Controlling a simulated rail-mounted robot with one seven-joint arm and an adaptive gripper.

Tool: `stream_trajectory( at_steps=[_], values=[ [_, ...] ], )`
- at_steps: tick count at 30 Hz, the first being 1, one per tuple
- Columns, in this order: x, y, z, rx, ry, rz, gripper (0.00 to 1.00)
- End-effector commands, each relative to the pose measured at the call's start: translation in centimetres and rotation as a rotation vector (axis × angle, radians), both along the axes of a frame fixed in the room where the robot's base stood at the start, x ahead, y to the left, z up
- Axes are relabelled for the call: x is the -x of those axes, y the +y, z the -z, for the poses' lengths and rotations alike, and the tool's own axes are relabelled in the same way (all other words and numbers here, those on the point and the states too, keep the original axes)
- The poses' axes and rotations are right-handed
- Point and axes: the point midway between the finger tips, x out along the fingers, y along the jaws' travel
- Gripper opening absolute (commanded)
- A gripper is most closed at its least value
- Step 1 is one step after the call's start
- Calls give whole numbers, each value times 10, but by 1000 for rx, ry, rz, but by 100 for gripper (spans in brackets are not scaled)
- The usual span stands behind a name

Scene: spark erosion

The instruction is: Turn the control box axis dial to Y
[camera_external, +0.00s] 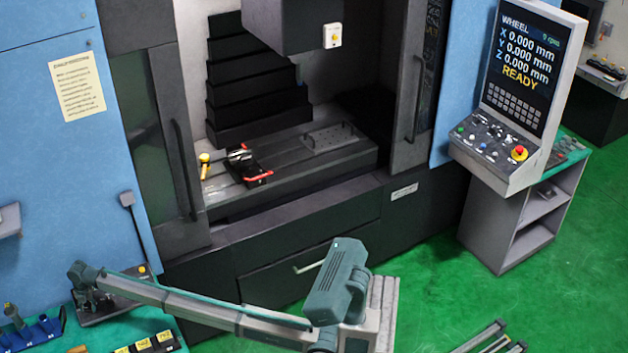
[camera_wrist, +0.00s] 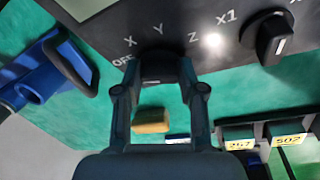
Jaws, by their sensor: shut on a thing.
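The control box (camera_wrist: 105,22) is a grey panel across the top of the wrist view. Its axis dial (camera_wrist: 152,78) is a dark knob with the marks OFF, X, Y and Z around it. My gripper (camera_wrist: 153,70) is shut on the axis dial, with one finger on each side. The fingers hide most of the knob, and I cannot tell which mark its pointer faces. In the external view the control box (camera_external: 118,302) lies on the green bench at lower left, with my gripper (camera_external: 84,290) at its left part.
A second dial (camera_wrist: 268,38) stands right of the axis dial, near the X1 mark. A blue holder (camera_wrist: 45,72) lies at left. Numbered black blocks (camera_wrist: 262,136) and a yellow piece (camera_wrist: 151,121) are close by. The machine (camera_external: 270,240) stands behind the bench.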

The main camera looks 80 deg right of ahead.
Motion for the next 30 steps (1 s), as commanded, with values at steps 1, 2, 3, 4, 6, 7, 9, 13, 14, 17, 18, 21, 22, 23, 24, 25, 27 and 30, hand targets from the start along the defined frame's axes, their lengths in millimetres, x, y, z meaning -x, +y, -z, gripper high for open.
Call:
stream_trajectory(
  at_steps=[1,2,3,4,6,7,9,13,14,17,18,21,22,23,24,25,27,30],
  values=[
    [0,0,0,0,0,2,5],
    [1,0,0,-1,-1,4,5],
    [1,0,1,-2,-1,8,5],
    [1,0,1,-3,-3,12,5],
    [1,0,1,-7,-7,26,5],
    [1,0,1,-9,-10,34,5],
    [1,0,2,-15,-18,58,5],
    [2,-1,2,-32,-38,125,5],
    [3,0,2,-38,-44,143,5],
    [3,0,3,-57,-66,217,5],
    [4,0,3,-66,-76,248,5],
    [4,0,4,-89,-102,333,5],
    [5,0,4,-96,-110,360,5],
    [5,0,4,-104,-119,387,5],
    [5,0,4,-112,-129,421,5],
    [5,0,4,-120,-137,449,5],
    [5,0,4,-135,-156,511,5],
    [6,0,4,-158,-183,599,5]
  ],
)
